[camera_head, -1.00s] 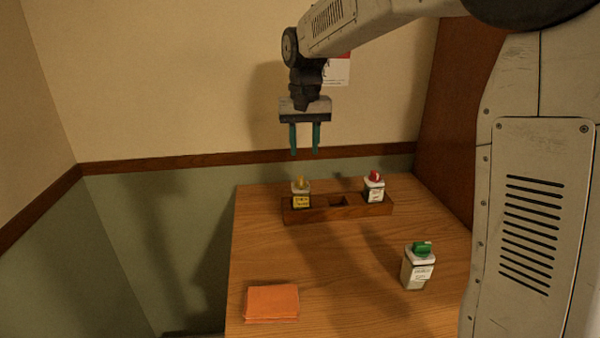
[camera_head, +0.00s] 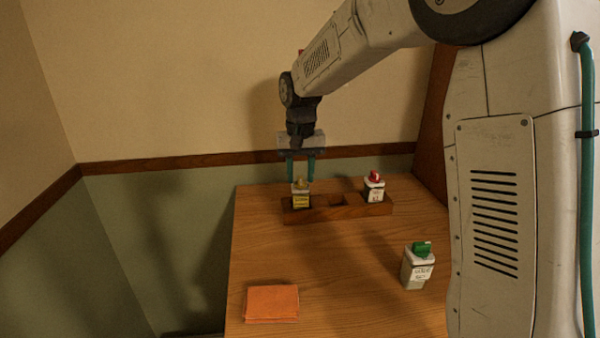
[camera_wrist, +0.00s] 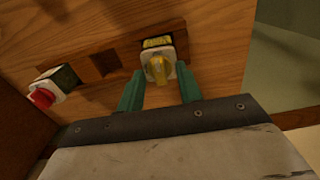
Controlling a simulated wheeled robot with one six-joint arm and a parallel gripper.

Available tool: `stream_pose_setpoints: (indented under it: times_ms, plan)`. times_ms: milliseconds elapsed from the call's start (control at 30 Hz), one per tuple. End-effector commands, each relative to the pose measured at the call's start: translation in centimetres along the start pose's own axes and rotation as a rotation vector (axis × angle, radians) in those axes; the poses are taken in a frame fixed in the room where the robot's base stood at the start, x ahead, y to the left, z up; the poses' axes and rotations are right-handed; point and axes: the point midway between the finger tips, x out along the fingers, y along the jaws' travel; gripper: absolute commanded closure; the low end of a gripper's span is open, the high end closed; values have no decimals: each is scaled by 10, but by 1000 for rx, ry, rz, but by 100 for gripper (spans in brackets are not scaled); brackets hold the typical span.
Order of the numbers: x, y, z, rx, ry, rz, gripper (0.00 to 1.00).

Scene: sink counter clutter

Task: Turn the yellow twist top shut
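The yellow twist top (camera_head: 301,183) sits on a small square bottle with a yellow label (camera_head: 300,201). The bottle stands upright in the left slot of a wooden rack (camera_head: 334,213). My gripper (camera_head: 301,181) points down right above this bottle, its teal fingers apart at either side of the top. In the wrist view the yellow top (camera_wrist: 159,68) shows as a raised ridge between the open fingers (camera_wrist: 160,84), with a gap visible on each side. I cannot tell how far the top is turned.
A bottle with a red top (camera_head: 374,188) stands in the rack's right slot; the middle slot is empty. A green-topped bottle (camera_head: 418,267) stands at the front right of the wooden table (camera_head: 345,275). An orange cloth (camera_head: 271,303) lies at the front left.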

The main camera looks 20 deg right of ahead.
Motion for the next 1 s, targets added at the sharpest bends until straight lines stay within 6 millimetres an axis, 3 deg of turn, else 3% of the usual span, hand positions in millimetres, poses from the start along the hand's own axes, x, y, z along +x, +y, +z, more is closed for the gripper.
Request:
stream_pose_setpoints:
  times_ms: [33,133,167,700,733,800,1000]
  plan:
    - [0,0,0,0,0,0,67]
    - [0,0,0,0,0,0,95]
    - [0,0,0,0,0,0,100]
    - [-1,0,0,67,1,0,100]
    - [-1,0,0,67,1,0,79]
    - [-1,0,0,67,1,0,65]
    - [0,0,0,67,0,0,65]
